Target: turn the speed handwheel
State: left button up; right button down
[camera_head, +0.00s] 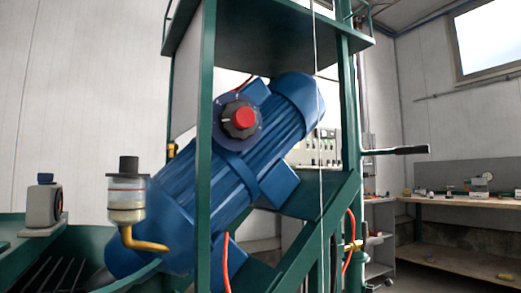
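A round dark handwheel with a red centre (243,118) sits on the side of a large blue motor (235,165). A dark round plate with pale marks lies behind the wheel. The motor is tilted inside a green frame (206,150), its upper end to the right. A green upright passes just left of the wheel, close to the plate's left edge. The wheel's face is in plain view. Neither of my grippers is in view.
A lever with a black grip (412,150) sticks out right from the frame. A clear cup (126,195) with a brass pipe stands at lower left, near a small gauge-like box (44,204). A workbench (470,202) stands at far right.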

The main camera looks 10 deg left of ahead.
aim_at(239, 119)
jog(key=i+l+u, duration=0.1)
jog(key=u, duration=0.55)
jog(key=i+l+u, duration=0.25)
jog(key=l, duration=0.2)
jog(key=l+u, duration=0.25)
jog(key=l, duration=0.15)
jog(key=i+l, duration=0.1)
jog(key=l, duration=0.5)
jog(key=i+l+u, duration=0.1)
jog(key=l, duration=0.45)
jog(key=i+l+u, duration=0.1)
jog(key=l, duration=0.5)
